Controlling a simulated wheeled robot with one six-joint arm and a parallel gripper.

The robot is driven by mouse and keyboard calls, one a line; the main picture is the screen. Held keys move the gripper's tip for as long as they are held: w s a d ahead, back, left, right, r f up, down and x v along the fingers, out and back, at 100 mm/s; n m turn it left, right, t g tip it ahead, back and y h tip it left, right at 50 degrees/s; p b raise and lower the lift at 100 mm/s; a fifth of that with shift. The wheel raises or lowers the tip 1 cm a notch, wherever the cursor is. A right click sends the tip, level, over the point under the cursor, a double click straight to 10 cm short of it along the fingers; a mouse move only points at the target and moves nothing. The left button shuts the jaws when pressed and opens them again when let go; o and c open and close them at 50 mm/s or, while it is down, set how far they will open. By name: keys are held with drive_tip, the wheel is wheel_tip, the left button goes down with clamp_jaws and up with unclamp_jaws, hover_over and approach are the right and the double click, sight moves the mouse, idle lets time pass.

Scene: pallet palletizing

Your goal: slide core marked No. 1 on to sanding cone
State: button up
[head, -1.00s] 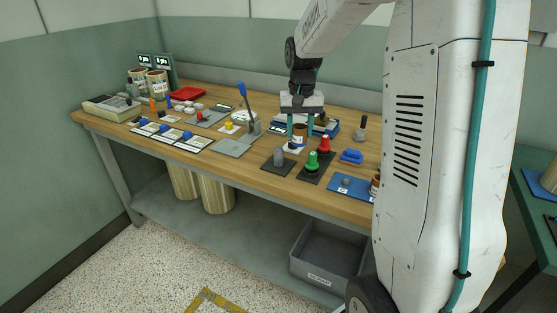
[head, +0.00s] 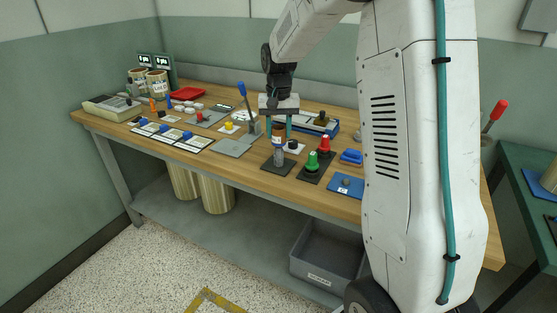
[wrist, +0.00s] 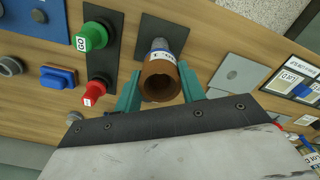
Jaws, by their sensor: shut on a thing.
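My gripper (head: 277,131) is shut on a brown, hollow core (head: 279,142) with a white and blue label band. The core also shows in the wrist view (wrist: 159,82), its open upper end facing the camera. The label lettering is partly hidden and too small to read surely. The grey sanding cone (head: 278,161) stands on a dark plate directly below the core in the head view. In the wrist view the grey cone (wrist: 160,44) shows just past the core's far end. I cannot tell whether its tip is inside the core.
A green knob (head: 312,158) and a red knob (head: 324,143) stand on a dark plate just right of the cone. A grey plate (head: 233,148) and a blue-handled lever (head: 243,90) are to the left. A blue plate (head: 345,183) lies further right.

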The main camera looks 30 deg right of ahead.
sight(279, 146)
drive_tip(key=shift+f, duration=3)
idle(0.5)
drive_tip(key=o, duration=1)
drive_tip(key=shift+o, duration=0.2)
wheel_tip(279, 146, up, 8)
drive_tip(key=shift+f, duration=0.1)
drive_tip(key=shift+s+f, duration=0.15)
drive_tip(key=shift+s, duration=0.1)
drive_tip(key=s+a+r+n, duration=0.2)
drive_tip(key=s+a, duration=0.2)
drive_tip(key=s, duration=0.7)
drive_tip(key=s+a+r+n+t, duration=0.1)
drive_tip(key=s+a, duration=0.4)
drive_tip(key=s, duration=0.7)
drive_tip(key=s+a+r+n, duration=0.3)
drive_tip(key=s+a+r, duration=0.1)
drive_tip(key=s, duration=0.7)
drive_tip(key=shift+s+a, duration=0.35)
drive_tip(key=shift+s, duration=0.05)
